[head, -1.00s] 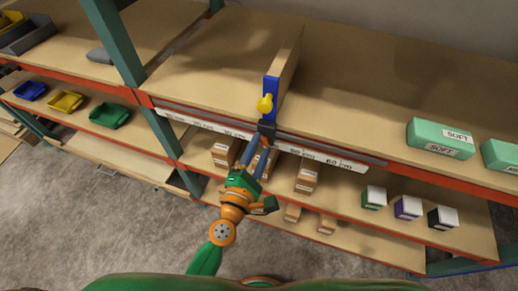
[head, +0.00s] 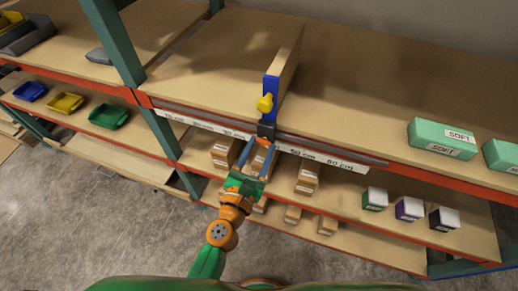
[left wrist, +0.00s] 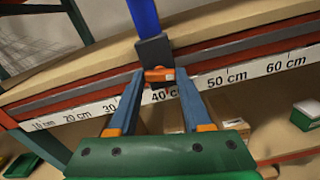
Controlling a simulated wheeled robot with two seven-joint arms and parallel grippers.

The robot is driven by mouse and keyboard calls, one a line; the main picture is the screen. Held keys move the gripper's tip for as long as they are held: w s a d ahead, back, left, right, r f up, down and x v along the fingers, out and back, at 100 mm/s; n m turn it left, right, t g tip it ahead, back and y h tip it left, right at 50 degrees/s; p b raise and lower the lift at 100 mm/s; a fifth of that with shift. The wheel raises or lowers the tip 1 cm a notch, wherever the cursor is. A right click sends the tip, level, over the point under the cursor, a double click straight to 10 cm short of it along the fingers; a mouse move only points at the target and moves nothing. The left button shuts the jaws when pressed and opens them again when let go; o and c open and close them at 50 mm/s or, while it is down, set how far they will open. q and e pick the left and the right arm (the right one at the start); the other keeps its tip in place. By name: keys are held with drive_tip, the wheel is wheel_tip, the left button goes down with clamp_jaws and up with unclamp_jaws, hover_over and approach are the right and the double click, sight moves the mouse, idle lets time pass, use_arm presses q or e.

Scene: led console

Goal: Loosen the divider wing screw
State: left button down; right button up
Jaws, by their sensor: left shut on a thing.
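A dark clamp block (head: 266,130) sits below the bracket at the shelf's front edge. In the left wrist view, the small orange wing screw (left wrist: 159,75) shows at the bottom of the clamp block (left wrist: 154,50). My left gripper (left wrist: 160,77) has its two blue fingers on either side of the wing screw and is shut on it. My right gripper is not in view.
A white scale strip (head: 320,158) marked in cm runs along the shelf front, with the clamp near 40 cm. Green SOFT boxes (head: 440,138) stand at the right of the upper shelf. Cartons (head: 308,176) and small boxes (head: 408,208) stand on the shelf below.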

use_arm(q)
drive_tip(key=shift+r+n, duration=0.15)
drive_tip(key=shift+n, duration=0.35)
drive_tip(key=c, duration=0.5)
unclamp_jaws()
drive_tip(key=shift+w, duration=0.1)
drive_tip(key=shift+o, duration=0.9)
drive_tip(key=shift+w+d, duration=0.1)
drive_tip(key=shift+f, duration=0.2)
drive_tip(key=b+v, duration=0.2)
drive_tip(key=v, duration=0.5)
drive_tip(key=shift+c, duration=0.2)
